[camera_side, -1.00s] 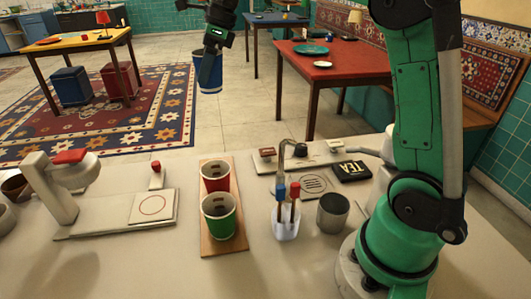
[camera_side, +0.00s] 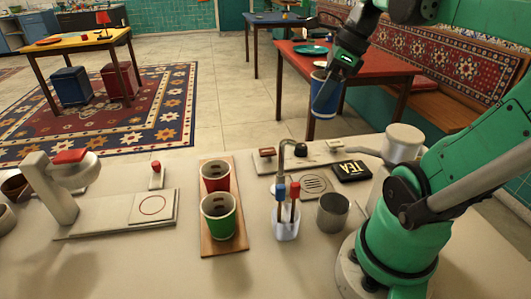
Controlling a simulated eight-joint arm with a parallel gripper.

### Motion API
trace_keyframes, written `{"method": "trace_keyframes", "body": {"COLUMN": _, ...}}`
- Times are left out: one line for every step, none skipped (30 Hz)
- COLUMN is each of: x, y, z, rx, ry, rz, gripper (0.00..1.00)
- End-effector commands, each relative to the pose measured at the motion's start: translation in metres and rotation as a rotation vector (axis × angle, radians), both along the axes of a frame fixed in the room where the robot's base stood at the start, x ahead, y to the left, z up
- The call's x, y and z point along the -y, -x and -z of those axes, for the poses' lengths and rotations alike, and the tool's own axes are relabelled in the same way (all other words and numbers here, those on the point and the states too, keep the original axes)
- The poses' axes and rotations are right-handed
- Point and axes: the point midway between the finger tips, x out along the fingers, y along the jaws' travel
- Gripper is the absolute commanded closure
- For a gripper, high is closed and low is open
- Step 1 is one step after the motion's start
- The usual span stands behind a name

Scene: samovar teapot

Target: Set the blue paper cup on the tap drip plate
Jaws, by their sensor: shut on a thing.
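The blue paper cup (camera_side: 326,96) is upright in the air, with my gripper (camera_side: 330,76) shut on it near the upper part. The cup shows in front of the red table in the background, above and behind the tap area. The tap drip plate (camera_side: 314,184) is a pale plate with dark round slots on the counter, below the cup in the picture. The curved metal tap (camera_side: 284,158) stands just left of the drip plate. One gripper finger crosses the cup; the far finger is hidden.
A wooden board (camera_side: 209,248) holds a red cup (camera_side: 215,178) and a green cup (camera_side: 219,216). A clear holder (camera_side: 286,225) with blue and red sticks and a metal cup (camera_side: 333,212) stand before the drip plate. A black TEA box (camera_side: 352,171) lies right of it.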

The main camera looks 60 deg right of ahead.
Motion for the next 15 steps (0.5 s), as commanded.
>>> {"method": "trace_keyframes", "body": {"x": 0.000, "y": 0.000, "z": 0.012, "rx": 0.000, "ry": 0.000, "rz": 0.000, "gripper": 0.50}}
{"method": "trace_keyframes", "body": {"x": 0.000, "y": 0.000, "z": 0.019, "rx": 0.000, "ry": 0.000, "rz": 0.000, "gripper": 0.50}}
{"method": "trace_keyframes", "body": {"x": 0.000, "y": 0.000, "z": 0.028, "rx": 0.000, "ry": 0.000, "rz": -0.001, "gripper": 0.50}}
{"method": "trace_keyframes", "body": {"x": 0.000, "y": 0.000, "z": 0.035, "rx": 0.000, "ry": 0.000, "rz": -0.001, "gripper": 0.50}}
{"method": "trace_keyframes", "body": {"x": 0.000, "y": 0.000, "z": 0.041, "rx": 0.000, "ry": 0.000, "rz": -0.001, "gripper": 0.50}}
{"method": "trace_keyframes", "body": {"x": 0.000, "y": -0.001, "z": 0.050, "rx": 0.000, "ry": 0.000, "rz": -0.001, "gripper": 0.50}}
{"method": "trace_keyframes", "body": {"x": 0.000, "y": 0.000, "z": 0.056, "rx": 0.000, "ry": 0.000, "rz": -0.001, "gripper": 0.50}}
{"method": "trace_keyframes", "body": {"x": 0.000, "y": 0.000, "z": 0.062, "rx": 0.000, "ry": 0.000, "rz": -0.001, "gripper": 0.50}}
{"method": "trace_keyframes", "body": {"x": 0.000, "y": -0.001, "z": 0.069, "rx": 0.000, "ry": 0.000, "rz": -0.001, "gripper": 0.50}}
{"method": "trace_keyframes", "body": {"x": 0.001, "y": -0.001, "z": 0.074, "rx": 0.000, "ry": 0.000, "rz": -0.001, "gripper": 0.50}}
{"method": "trace_keyframes", "body": {"x": 0.000, "y": -0.001, "z": 0.080, "rx": 0.000, "ry": 0.000, "rz": -0.001, "gripper": 0.50}}
{"method": "trace_keyframes", "body": {"x": 0.000, "y": -0.001, "z": 0.087, "rx": 0.000, "ry": 0.000, "rz": -0.001, "gripper": 0.50}}
{"method": "trace_keyframes", "body": {"x": 0.000, "y": 0.000, "z": 0.092, "rx": 0.000, "ry": 0.000, "rz": -0.001, "gripper": 0.50}}
{"method": "trace_keyframes", "body": {"x": 0.001, "y": -0.001, "z": 0.097, "rx": 0.000, "ry": 0.000, "rz": -0.001, "gripper": 0.50}}
{"method": "trace_keyframes", "body": {"x": 0.001, "y": -0.001, "z": 0.103, "rx": 0.000, "ry": 0.000, "rz": -0.001, "gripper": 0.50}}
